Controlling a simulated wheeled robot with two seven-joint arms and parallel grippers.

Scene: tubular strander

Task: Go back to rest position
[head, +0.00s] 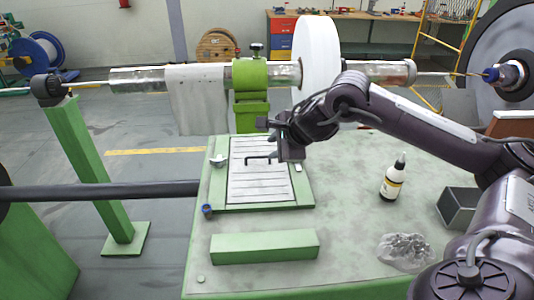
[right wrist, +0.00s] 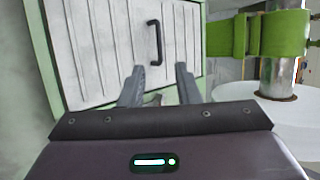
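My right arm comes in from the right in the head view. Its gripper (head: 281,136) hangs above the far part of the green table, near the slatted panel. In the right wrist view, the two fingers of my right gripper (right wrist: 160,84) are apart with nothing between them. The slatted white panel (head: 250,185) with a black handle (head: 262,158) lies in a green frame on the table. The handle (right wrist: 153,42) also shows beyond the fingertips in the right wrist view, apart from them. My left gripper is not in view.
The green table (head: 345,225) carries a white bottle (head: 393,178), a green bar (head: 265,246), a clear bag (head: 405,250) and a dark box (head: 458,207). A metal tube with a green clamp (head: 250,75) and a white disc (head: 320,50) spans behind. A dark bar (head: 110,191) juts in left.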

